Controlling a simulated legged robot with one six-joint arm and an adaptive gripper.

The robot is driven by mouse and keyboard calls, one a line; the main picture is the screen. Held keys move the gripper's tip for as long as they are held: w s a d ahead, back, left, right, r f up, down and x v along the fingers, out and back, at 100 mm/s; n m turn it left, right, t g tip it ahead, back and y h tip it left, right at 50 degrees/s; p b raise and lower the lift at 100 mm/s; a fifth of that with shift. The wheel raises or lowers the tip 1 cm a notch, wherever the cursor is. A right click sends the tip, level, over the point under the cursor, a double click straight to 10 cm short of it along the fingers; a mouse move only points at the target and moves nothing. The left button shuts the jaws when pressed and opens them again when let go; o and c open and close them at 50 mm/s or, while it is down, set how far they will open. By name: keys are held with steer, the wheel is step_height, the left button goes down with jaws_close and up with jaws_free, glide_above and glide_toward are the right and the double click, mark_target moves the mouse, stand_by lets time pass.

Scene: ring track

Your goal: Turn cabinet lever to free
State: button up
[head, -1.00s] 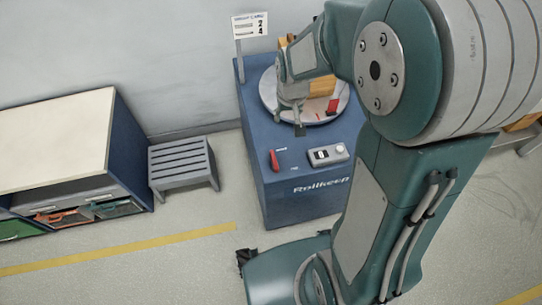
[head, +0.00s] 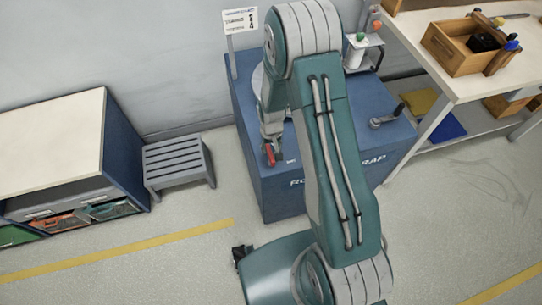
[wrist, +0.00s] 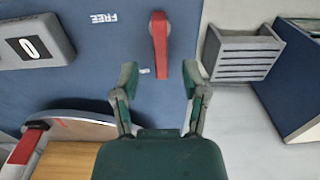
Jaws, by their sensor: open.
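The blue cabinet (head: 285,195) stands against the wall, mostly behind my arm in the head view. Its red lever (wrist: 159,45) is on the cabinet top, with its free end towards my gripper in the wrist view. The white FREE label (wrist: 104,18) is left of the lever, and the lever does not point at it. A smaller pale mark (wrist: 145,71) is beside the lever's free end. My gripper (wrist: 160,72) is open, with one finger on each side of the lever's end in the picture; contact cannot be told. The lever also shows in the head view (head: 270,154) below my gripper.
The turntable (wrist: 98,120) is close to my left finger in the wrist view. A slatted stool (head: 177,163) stands left of the cabinet. A crank (head: 388,117) and a workbench (head: 455,85) are at right.

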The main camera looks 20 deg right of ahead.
mark_target(271, 156)
step_height(271, 156, down, 6)
steer(key=shift+f, duration=0.1)
steer(key=shift+c, duration=0.3)
jaws_close()
